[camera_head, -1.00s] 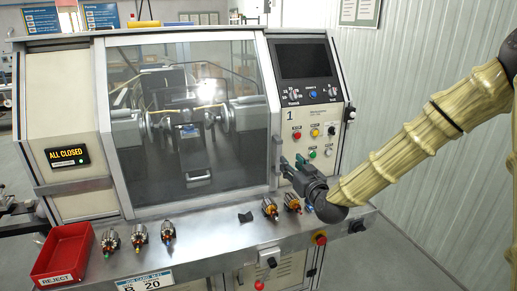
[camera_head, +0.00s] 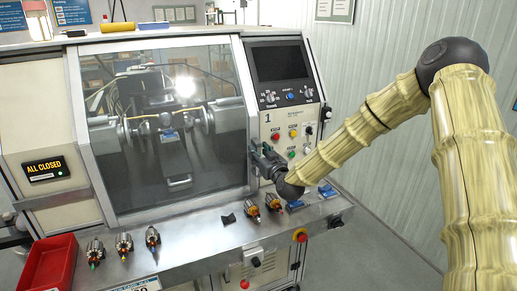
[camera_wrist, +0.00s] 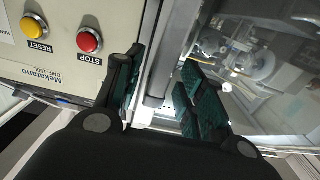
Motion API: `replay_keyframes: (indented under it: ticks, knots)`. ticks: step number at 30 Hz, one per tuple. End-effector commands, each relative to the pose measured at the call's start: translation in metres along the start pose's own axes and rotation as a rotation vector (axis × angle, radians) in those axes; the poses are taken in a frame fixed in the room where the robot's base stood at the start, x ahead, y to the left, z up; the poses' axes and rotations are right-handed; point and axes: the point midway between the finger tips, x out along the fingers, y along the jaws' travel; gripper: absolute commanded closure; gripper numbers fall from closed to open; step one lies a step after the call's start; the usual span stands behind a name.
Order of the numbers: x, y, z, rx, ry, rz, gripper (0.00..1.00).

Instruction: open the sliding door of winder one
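Winder one is the machine with the label "1" on its panel. Its sliding door (camera_head: 165,150), a large framed window, is closed, and the display (camera_head: 47,170) at left reads "ALL CLOSED". My gripper (camera_head: 258,153) is at the door's right edge, beside the control panel. In the wrist view, my gripper's dark green finger pads (camera_wrist: 165,92) stand apart on either side of a pale upright bar (camera_wrist: 172,50), which looks like the door handle. I cannot tell whether the pads touch it.
Yellow reset (camera_wrist: 34,27) and red stop (camera_wrist: 89,40) buttons sit close to my left finger. Several armatures (camera_head: 124,244) and a small dark piece (camera_head: 228,219) lie on the front ledge. A red reject bin (camera_head: 52,264) stands at the ledge's left end.

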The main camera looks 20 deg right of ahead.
Motion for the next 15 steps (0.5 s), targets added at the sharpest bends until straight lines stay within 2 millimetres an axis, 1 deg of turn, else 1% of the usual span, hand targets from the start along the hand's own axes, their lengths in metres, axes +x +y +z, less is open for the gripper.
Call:
replay_keyframes:
  ticks: [6,14,15]
  knots:
    - [0.0091,-0.0002,0.0000,0.000,0.000,0.000,0.61]
    - [0.0096,-0.0002,0.0005,0.000,0.000,0.000,0.61]
    - [0.0096,-0.0002,0.0005,0.000,0.000,0.000,0.66]
